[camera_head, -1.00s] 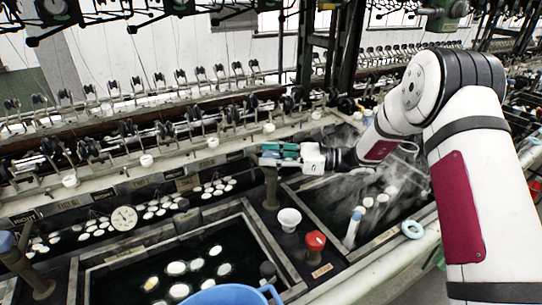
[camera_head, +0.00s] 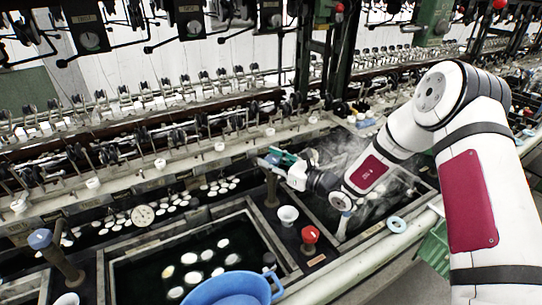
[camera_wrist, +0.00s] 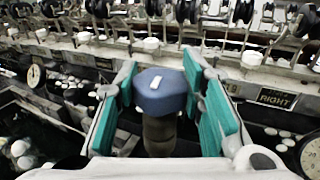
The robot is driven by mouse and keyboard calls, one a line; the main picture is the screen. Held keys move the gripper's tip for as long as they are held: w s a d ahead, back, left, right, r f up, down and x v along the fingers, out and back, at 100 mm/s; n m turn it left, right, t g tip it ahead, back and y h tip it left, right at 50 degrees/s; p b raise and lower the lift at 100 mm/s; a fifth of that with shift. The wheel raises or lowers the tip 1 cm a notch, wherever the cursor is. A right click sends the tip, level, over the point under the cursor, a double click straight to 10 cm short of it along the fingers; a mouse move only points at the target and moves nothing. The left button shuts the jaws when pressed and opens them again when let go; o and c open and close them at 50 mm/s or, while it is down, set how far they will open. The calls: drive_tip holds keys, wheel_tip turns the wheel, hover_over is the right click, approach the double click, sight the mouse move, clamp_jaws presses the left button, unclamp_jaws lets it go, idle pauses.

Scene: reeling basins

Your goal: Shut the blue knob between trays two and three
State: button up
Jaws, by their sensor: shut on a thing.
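The blue knob (camera_wrist: 160,95) stands upright on its brown post between my gripper's teal fingers in the wrist view. It has a small white mark on top. My gripper (camera_wrist: 162,100) is shut on it, one finger on each side. In the head view my gripper (camera_head: 277,158) reaches in from the right at the top of the post (camera_head: 271,190), which rises from the divider between two dark water trays. The left tray (camera_head: 190,265) holds floating white cocoons; the right tray (camera_head: 385,225) is steaming. The knob's head is mostly hidden by the fingers in the head view.
A red knob (camera_head: 310,235) and a white cup (camera_head: 288,215) stand close to the post on the divider. A blue basin (camera_head: 230,290) is at the front. Another blue-topped post (camera_head: 40,239) stands far left.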

drive_tip(key=shift+s+r+m+t+h+p, duration=0.1)
drive_tip(key=shift+m+t+h+p, duration=0.65)
drive_tip(key=shift+t+p, duration=0.2)
drive_tip(key=o, duration=1.2)
drive_tip(key=shift+c, duration=0.2)
drive_tip(key=v, duration=1.2)
